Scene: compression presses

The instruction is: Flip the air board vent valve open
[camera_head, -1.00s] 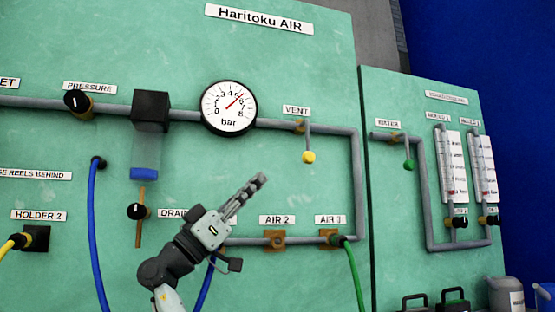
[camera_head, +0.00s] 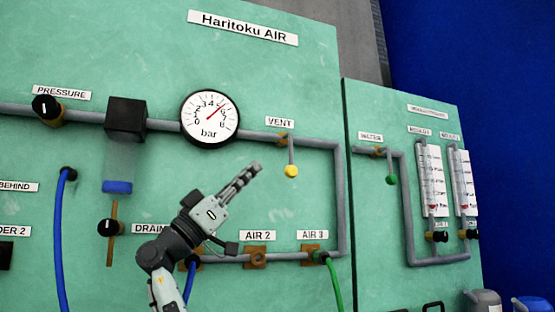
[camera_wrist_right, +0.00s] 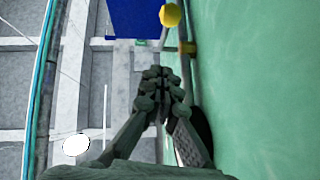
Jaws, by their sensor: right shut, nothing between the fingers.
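The vent valve is on the grey pipe under the VENT label (camera_head: 280,122). Its lever (camera_head: 291,155) hangs down from a brass body (camera_head: 284,138) and ends in a yellow knob (camera_head: 291,171). In the right wrist view the yellow knob (camera_wrist_right: 170,15) shows at the top, beyond the fingertips, with the brass body (camera_wrist_right: 188,48) beside it. My right gripper (camera_head: 255,168) is shut and empty. In the head view it lies left of the knob, apart from it, with fingers pointing up and right. My left gripper is not in view.
The round pressure gauge (camera_head: 210,117) is above and left of my right gripper. The AIR 2 outlet (camera_head: 256,257) and AIR 3 outlet (camera_head: 311,255), with a green hose (camera_head: 335,285), are below. A water panel (camera_head: 380,240) with a green-knobbed valve (camera_head: 391,179) stands to the right.

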